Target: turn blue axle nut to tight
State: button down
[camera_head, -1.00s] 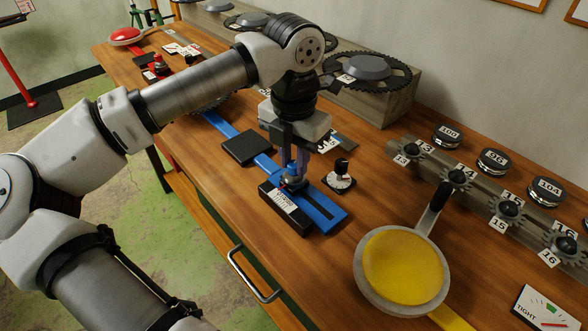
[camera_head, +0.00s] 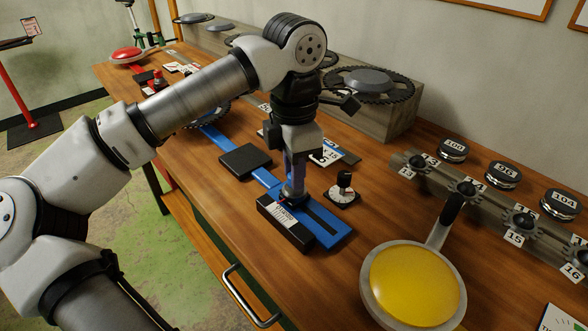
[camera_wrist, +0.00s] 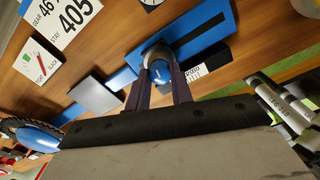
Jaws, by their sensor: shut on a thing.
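The blue axle nut (camera_wrist: 161,73) sits on the blue slotted plate (camera_head: 325,226) on the workbench. In the wrist view its blue top shows between the two fingers. My gripper (camera_head: 290,192) points down over the plate and is shut on the nut, with a finger on either side. In the head view the fingers hide most of the nut. A black block with a white scale label (camera_head: 284,217) lies at the front of the plate, close beside the nut. Whether the nut is tight cannot be read from these views.
A small black-knobbed dial (camera_head: 343,190) stands just right of the plate. Sprockets on a rail (camera_head: 467,187) and round tins (camera_head: 502,174) lie to the right. A black block (camera_head: 245,160) sits left of my gripper.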

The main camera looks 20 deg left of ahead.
dwell(0.3)
jog(key=c, duration=1.2)
grip_release()
jog(key=shift+c, duration=0.2)
notch_tip(320, 180, up, 14)
